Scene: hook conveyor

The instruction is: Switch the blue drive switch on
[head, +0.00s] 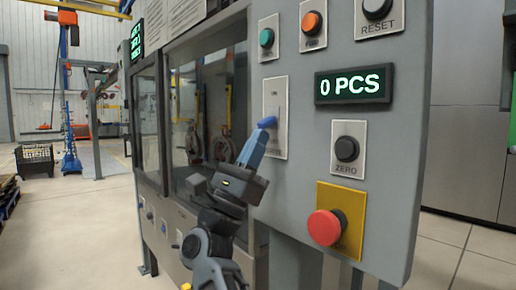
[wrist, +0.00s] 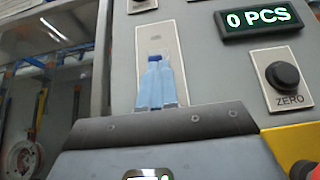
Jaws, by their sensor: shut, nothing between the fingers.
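The blue drive switch (head: 267,122) is a small blue lever on a pale plate (head: 282,96) on the grey control panel. Its blue tip (wrist: 155,58) also shows in the wrist view, just past my fingertips. My gripper (head: 258,134) is shut, with its light blue fingers together and nothing visible between them. The fingertips are right at the lever, seemingly just below it; I cannot tell whether they touch. The lower part of the lever and plate is hidden by my fingers.
The panel (head: 385,210) also holds a red emergency button (head: 325,227), a black ZERO button (head: 346,149), a green button (head: 266,38), an orange button (head: 311,22), a RESET button (head: 376,8) and a display (head: 353,85) reading 0 PCS. A glazed cabinet stands left.

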